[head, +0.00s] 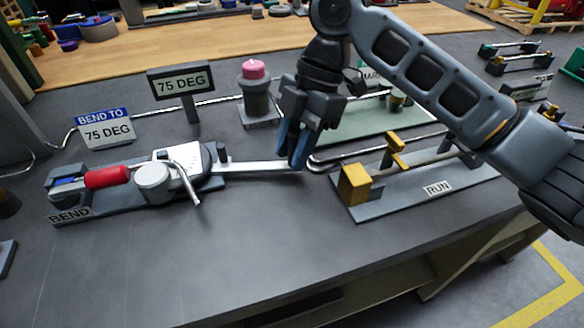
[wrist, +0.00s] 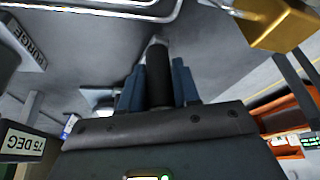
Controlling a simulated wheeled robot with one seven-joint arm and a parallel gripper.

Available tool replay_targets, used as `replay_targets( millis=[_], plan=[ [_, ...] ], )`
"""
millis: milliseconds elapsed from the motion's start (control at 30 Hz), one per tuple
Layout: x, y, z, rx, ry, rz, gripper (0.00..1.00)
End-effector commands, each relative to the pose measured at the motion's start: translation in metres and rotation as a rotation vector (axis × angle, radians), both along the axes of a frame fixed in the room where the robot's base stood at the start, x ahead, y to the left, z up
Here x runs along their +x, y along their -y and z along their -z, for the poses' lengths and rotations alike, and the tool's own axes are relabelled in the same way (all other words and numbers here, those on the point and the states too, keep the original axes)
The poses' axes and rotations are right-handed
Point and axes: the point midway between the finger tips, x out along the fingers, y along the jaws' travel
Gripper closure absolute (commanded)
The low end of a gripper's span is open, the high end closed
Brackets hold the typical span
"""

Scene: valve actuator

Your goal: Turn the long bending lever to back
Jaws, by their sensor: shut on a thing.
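The bender (head: 150,180) is mounted on a plate marked BEND at the left of the table. It has a red handle (head: 106,177), a pale round disc and a bent metal tube. Its long bending lever (head: 250,167) is a silver bar reaching right from the bender. My gripper (head: 297,150) is at the lever's right end, its blue fingers pointing down. In the wrist view my gripper (wrist: 158,85) is shut on the lever's dark grip (wrist: 158,72), which stands between the blue fingers. The fingers partly hide the grip in the head view.
A RUN fixture (head: 438,188) with yellow blocks and a tube lies close to the right of my gripper. A pink-topped post (head: 253,88) and a 75 DEG sign (head: 181,84) stand behind. A BEND TO 75 DEG sign (head: 106,130) stands behind the bender. The table front is clear.

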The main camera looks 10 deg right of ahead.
Motion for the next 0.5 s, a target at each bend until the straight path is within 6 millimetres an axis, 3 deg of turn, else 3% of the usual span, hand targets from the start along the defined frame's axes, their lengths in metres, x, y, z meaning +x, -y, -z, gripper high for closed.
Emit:
replay_targets(
  millis=[200,500],
  plan=[
    [0.027,0.004,0.001,-0.005,0.000,-0.025,1.00],
    [0.043,0.004,0.001,-0.005,0.000,-0.111,1.00]
  ],
)
